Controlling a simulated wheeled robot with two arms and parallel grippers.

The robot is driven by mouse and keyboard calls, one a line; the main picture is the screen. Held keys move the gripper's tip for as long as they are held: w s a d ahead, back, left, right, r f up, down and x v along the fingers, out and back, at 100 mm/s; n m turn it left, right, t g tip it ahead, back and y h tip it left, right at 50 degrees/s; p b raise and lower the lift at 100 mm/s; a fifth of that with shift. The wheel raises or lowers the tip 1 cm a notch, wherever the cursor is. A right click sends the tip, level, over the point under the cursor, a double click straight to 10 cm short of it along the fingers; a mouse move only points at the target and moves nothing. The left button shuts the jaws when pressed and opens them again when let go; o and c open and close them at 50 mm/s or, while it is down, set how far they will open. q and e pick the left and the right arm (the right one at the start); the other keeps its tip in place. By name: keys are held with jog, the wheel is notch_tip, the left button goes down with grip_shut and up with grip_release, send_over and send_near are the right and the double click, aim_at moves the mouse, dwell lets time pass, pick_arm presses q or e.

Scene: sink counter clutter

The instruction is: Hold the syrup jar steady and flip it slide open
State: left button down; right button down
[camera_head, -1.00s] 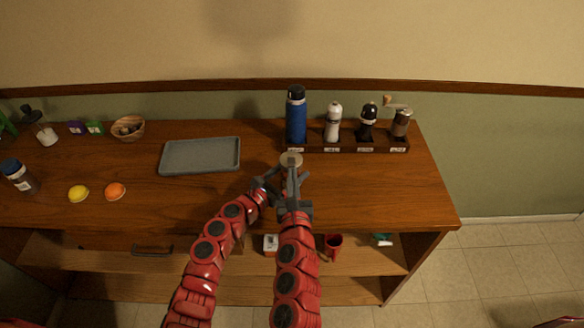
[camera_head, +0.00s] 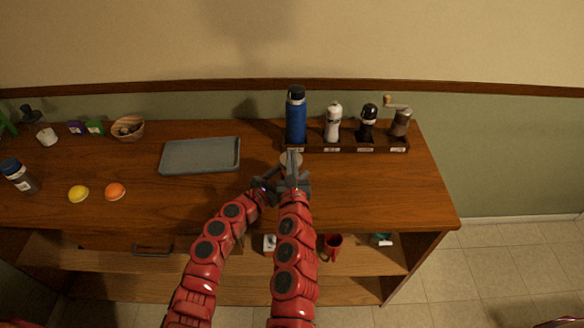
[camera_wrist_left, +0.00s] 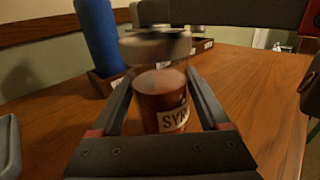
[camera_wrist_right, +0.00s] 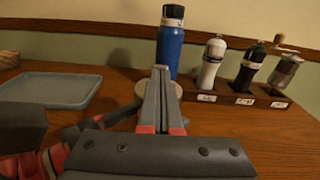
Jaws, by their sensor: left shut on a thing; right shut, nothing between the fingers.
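The syrup jar (camera_wrist_left: 160,100) stands on the counter, with amber contents, a label reading "SYR" and a pale round lid (camera_wrist_left: 155,45). My left gripper (camera_wrist_left: 160,85) is shut around the jar's body, one finger on each side. My right gripper (camera_wrist_right: 160,75) is shut and empty. Its fingers are over or beside the lid; in the head view the lid (camera_head: 287,158) is partly hidden behind them. I cannot tell whether the lid is lifted or touched.
A rack (camera_head: 345,146) behind the jar holds a blue bottle (camera_head: 296,117), shakers and a grinder (camera_head: 401,122). A grey tray (camera_head: 201,155) lies to the left. Lemon (camera_head: 78,193), orange (camera_head: 115,192) and a bowl (camera_head: 127,128) are farther left. The counter's right end is clear.

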pick_arm(q)
jog(key=shift+s, duration=0.1)
dwell(0.3)
pick_arm(e)
jog(key=shift+s, duration=0.35)
jog(key=s, duration=1.3)
jog(key=shift+d, duration=0.35)
jog(key=shift+s, duration=0.1)
